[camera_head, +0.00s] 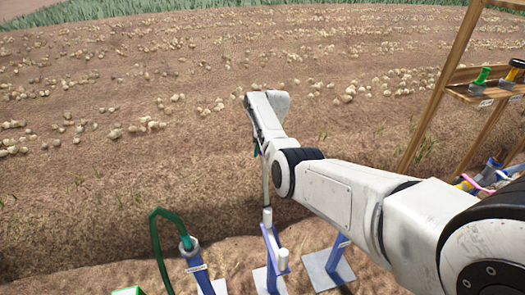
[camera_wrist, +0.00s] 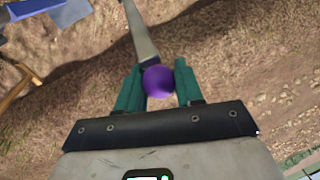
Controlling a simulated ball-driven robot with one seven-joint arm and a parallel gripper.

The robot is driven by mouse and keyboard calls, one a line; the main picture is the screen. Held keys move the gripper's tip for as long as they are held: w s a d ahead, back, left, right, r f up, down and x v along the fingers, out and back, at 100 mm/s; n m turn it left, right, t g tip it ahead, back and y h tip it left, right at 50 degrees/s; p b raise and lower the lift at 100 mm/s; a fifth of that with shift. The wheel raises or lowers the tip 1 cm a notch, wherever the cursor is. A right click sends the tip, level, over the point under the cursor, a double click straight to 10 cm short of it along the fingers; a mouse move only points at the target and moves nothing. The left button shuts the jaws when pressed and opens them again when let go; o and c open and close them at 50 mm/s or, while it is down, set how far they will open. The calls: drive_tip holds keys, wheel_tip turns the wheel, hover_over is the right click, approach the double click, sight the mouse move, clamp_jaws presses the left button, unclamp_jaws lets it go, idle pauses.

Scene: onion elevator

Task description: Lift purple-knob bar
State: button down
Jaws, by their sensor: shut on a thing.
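My gripper (camera_wrist: 158,84) has its two green fingers on either side of the purple knob (camera_wrist: 159,82) and is shut on it. A flat pale metal bar (camera_wrist: 142,38) runs from the knob toward the top of the wrist view. In the head view my gripper (camera_head: 257,150) points down and only a bit of green finger shows. The pale bar (camera_head: 265,188) stands nearly upright below it, reaching down to a blue stand (camera_head: 271,252) with white parts. The knob is hidden by my gripper in the head view.
A blue post (camera_head: 338,252) on a pale plate stands to the right. Another blue post (camera_head: 197,268) with a green hose (camera_head: 158,235) stands to the left. A wooden shelf (camera_head: 470,92) holds small bottle-like things at right. Open soil with scattered onions (camera_head: 150,124) lies beyond.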

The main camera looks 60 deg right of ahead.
drive_tip(key=shift+w+a+f, duration=0.15)
drive_tip(key=shift+a+f, duration=0.05)
drive_tip(key=shift+f, duration=0.05)
drive_tip(key=c, duration=1)
unclamp_jaws()
drive_tip(key=shift+d, duration=0.1)
drive_tip(key=shift+o, duration=1.2)
drive_tip(key=shift+d, duration=0.1)
drive_tip(key=shift+r, duration=0.15)
drive_tip(key=shift+r, duration=0.25)
drive_tip(key=v, duration=1)
